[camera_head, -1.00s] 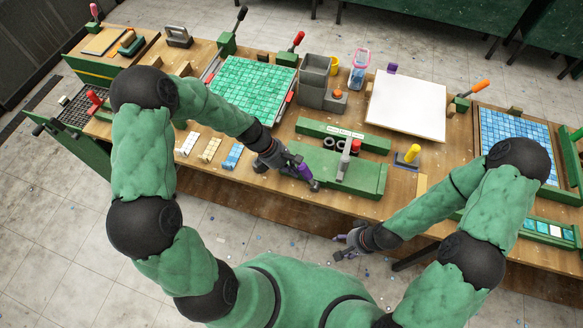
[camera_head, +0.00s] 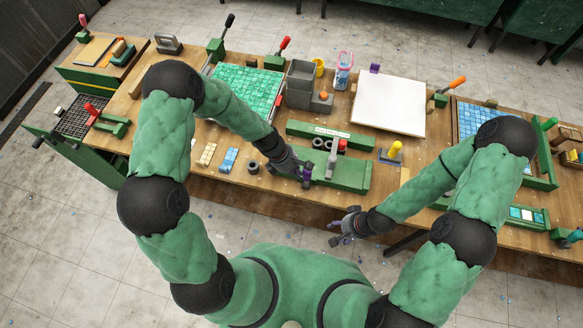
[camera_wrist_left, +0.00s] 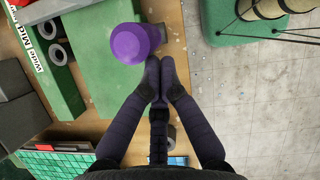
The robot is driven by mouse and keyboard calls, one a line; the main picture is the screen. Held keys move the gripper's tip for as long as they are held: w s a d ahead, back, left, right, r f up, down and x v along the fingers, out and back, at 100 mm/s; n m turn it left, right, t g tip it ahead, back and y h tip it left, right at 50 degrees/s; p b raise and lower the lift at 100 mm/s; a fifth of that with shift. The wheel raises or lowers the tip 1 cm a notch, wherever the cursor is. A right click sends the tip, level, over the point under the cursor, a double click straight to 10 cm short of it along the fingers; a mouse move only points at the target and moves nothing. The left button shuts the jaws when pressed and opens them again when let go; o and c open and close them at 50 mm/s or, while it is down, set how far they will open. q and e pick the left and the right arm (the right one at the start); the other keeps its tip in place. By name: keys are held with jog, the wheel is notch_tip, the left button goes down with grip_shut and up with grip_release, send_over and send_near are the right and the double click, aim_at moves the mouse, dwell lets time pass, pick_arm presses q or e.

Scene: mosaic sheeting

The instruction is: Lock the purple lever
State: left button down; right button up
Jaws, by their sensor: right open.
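The purple lever (camera_head: 307,172) stands at the left end of a long green fixture (camera_head: 345,175) near the table's front edge. In the left wrist view its round purple handle (camera_wrist_left: 137,41) is seen close up, just past the fingertips. My left gripper (camera_head: 299,175) is beside the lever; in the wrist view its fingers (camera_wrist_left: 160,70) are together with nothing seen between them. Whether they touch the handle cannot be told. The lever's base is largely hidden. My right gripper (camera_head: 343,228) is open and empty, off the front edge of the table.
A grey upright arm (camera_head: 333,158) and black rings stand on the fixture. A yellow-topped piece (camera_head: 395,150) is to its right. Tile strips (camera_head: 229,160) lie left of my left gripper. A white board (camera_head: 390,103) lies behind.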

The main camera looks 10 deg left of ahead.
pick_arm(q)
jog(key=d, duration=0.2)
jog(key=d+p, duration=0.1)
jog(key=shift+d+r, duration=0.35)
jog(key=shift+r, duration=0.05)
jog(key=shift+s+d+f+p, duration=0.15)
jog(key=shift+d+p, duration=0.45)
jog(key=shift+d, duration=0.35)
pick_arm(e)
jog(key=r, duration=0.2)
jog(key=shift+a+r, duration=0.2)
jog(key=shift+r, duration=0.15)
pick_arm(q)
jog(key=shift+d, duration=0.1)
notch_tip(320, 180, up, 11)
jog(key=p, duration=0.3)
send_over(307, 173)
jog(key=s, duration=0.2)
jog(key=shift+w+d, duration=0.1)
jog(key=shift+d, duration=0.05)
pick_arm(e)
jog(key=r, duration=0.1)
jog(key=a+r, duration=0.1)
jog(key=shift+s+r, duration=0.3)
jog(key=shift+s, duration=0.1)
